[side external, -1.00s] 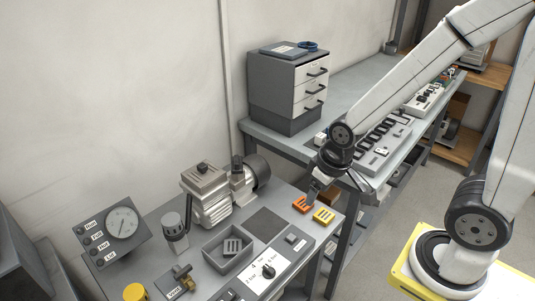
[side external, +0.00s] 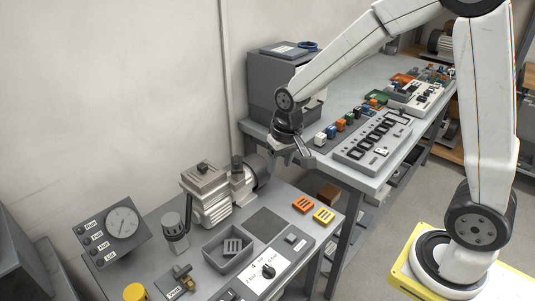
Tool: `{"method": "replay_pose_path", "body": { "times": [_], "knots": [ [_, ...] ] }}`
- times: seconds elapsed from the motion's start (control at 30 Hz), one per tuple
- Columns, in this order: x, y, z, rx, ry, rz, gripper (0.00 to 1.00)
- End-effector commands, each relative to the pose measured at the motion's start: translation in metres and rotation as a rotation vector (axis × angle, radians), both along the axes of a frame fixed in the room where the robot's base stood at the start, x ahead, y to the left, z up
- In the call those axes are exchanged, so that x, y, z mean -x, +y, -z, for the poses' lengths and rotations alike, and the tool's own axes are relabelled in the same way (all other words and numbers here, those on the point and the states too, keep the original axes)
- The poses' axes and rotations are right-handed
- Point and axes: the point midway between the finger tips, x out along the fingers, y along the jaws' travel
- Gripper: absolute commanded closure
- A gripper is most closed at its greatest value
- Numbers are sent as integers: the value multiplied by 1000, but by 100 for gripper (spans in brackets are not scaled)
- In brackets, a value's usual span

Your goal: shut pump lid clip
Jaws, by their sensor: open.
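A grey pump (side external: 208,192) with a motor stands on the near bench, toward its back edge. Its box-shaped top with a small dark knob (side external: 202,168) shows; I cannot make out a lid clip on it. My gripper (side external: 290,160) is open and empty. It hangs in the air above and to the right of the pump's motor end, apart from it as far as I can tell. The gripper hides part of the space behind the motor.
A grey tray (side external: 228,247), gauge panel (side external: 117,227) and switch panel (side external: 265,270) are also there. A drawer cabinet (side external: 270,85) stands behind my gripper.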

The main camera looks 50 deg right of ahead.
Motion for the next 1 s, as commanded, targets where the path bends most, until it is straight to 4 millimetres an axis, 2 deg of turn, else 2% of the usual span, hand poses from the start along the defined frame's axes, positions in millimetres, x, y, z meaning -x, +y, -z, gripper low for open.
{"method": "replay_pose_path", "body": {
  "times": [0.03, 0.2, 0.6, 0.8, 1.0],
  "knots": [
    [-13, -1, 0, -4, 8, 25, 44],
    [-50, -2, -3, -15, 37, 114, 44],
    [-127, -5, -3, -32, 106, 326, 44],
    [-153, -6, -1, -35, 134, 417, 44],
    [-165, -7, 0, -36, 149, 463, 44]
  ]
}}
